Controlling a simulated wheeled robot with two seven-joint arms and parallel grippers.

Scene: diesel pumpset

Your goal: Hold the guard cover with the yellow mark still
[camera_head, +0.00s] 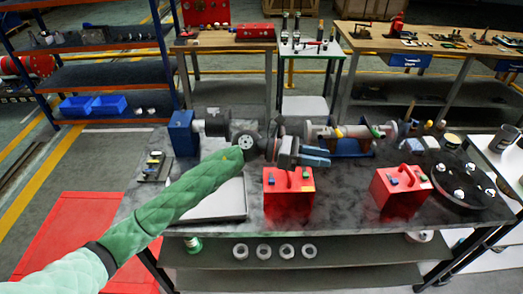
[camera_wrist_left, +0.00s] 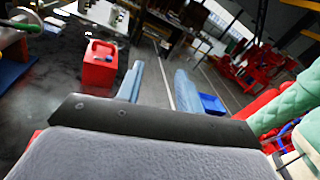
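The guard cover with the yellow mark (camera_head: 288,190) is a red box standing upright on the dark table near its front edge, with a small yellow patch at its upper right. My left gripper (camera_head: 325,157) is just above and behind its top in the head view, fingers pointing right. Whether they touch cannot be told. In the left wrist view the two blue fingers (camera_wrist_left: 157,80) are apart with nothing between them. A red box (camera_wrist_left: 98,66) shows beyond them; no yellow mark is visible on it. My right gripper is not in view.
A second red box (camera_head: 401,190) stands to the right, beside a dark round plate (camera_head: 462,188) with shiny knobs. Pump machinery (camera_head: 352,138) lies along the back. A pale tray (camera_head: 213,200) is under my left arm. Several rings (camera_head: 286,251) lie on the lower shelf.

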